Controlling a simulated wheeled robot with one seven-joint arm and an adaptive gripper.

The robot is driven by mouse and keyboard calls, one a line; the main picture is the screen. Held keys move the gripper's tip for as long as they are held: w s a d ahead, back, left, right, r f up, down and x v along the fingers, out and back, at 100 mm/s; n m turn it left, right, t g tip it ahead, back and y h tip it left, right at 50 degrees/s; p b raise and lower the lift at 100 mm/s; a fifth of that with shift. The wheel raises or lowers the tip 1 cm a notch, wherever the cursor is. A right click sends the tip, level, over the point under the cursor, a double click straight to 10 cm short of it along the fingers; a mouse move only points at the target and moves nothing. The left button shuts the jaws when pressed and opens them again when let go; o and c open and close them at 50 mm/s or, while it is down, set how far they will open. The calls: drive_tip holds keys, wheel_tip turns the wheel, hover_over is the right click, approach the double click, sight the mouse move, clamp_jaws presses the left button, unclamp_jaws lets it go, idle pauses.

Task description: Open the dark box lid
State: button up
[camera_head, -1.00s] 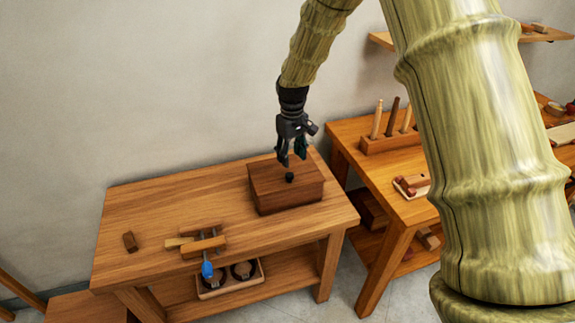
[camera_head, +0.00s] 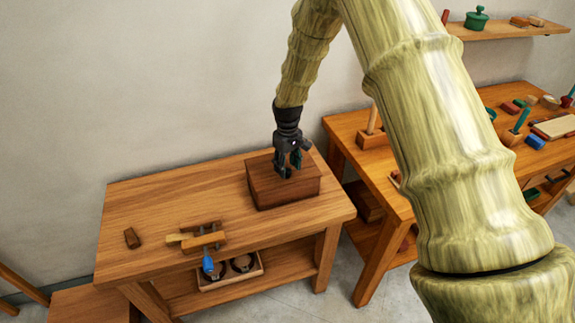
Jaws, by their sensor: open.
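The dark box (camera_head: 284,190) is a dark brown wooden box at the right end of the left table. Its lid (camera_head: 262,175) lies flat on top and looks closed. My gripper (camera_head: 288,171) points down over the middle of the lid, with its fingers open and very close to the lid's top. The small dark knob on the lid is hidden by the fingers, so I cannot tell whether they touch it.
The box stands on a wooden table (camera_head: 150,210) against the wall. A tray (camera_head: 231,278) sits on the lower shelf. A second table (camera_head: 352,130) stands to the right.

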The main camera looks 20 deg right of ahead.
drive_tip(key=shift+f, duration=0.5)
drive_tip(key=shift+c, duration=0.3)
clamp_jaws()
